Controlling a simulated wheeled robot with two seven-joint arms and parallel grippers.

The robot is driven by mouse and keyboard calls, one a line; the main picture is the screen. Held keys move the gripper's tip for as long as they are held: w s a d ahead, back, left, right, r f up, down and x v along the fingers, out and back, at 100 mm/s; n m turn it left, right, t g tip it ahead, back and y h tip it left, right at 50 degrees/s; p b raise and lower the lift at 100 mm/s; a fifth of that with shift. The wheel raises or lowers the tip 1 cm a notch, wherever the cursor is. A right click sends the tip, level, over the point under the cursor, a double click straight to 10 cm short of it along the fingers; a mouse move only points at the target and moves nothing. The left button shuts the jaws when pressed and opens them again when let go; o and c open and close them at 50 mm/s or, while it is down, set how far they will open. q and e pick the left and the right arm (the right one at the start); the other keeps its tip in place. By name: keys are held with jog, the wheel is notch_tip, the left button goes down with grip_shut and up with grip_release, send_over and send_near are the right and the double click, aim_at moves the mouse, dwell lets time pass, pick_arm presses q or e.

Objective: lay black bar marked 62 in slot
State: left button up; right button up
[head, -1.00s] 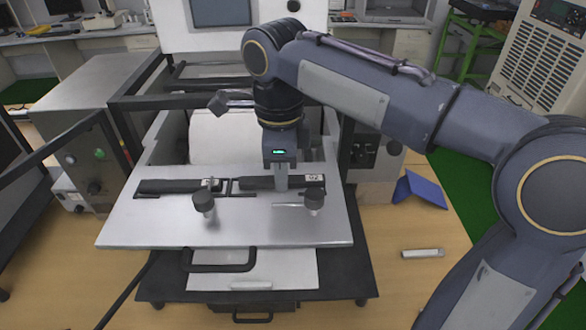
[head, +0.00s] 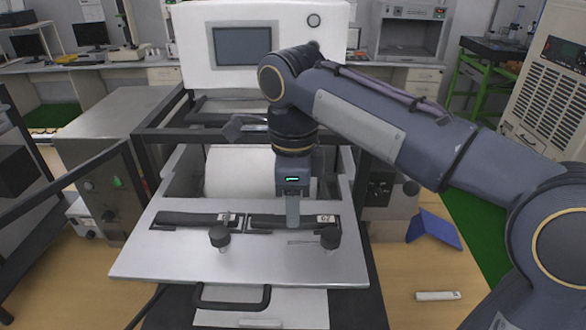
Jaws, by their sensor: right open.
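The black bar (head: 268,221) with a small white label at its right end lies lengthwise in the right slot area of the light metal plate (head: 180,262). The label's digits are too small to read surely. My right gripper (head: 292,220) points straight down at the bar's middle. Its jaws are open and its fingertips are down at the bar, one finger hiding part of it. I cannot tell whether they touch it. My left gripper is not in view.
A second labelled black bar (head: 190,219) lies in the left slot. Two dark knobs, a left one (head: 219,236) and a right one (head: 330,238), stand on the plate just in front of the bars. Dark frame rails (head: 165,133) surround the plate at the back.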

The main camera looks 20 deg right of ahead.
notch_tip(320, 180, up, 10)
jog(key=p, duration=0.1)
jog(key=shift+f, duration=0.1)
dwell(0.3)
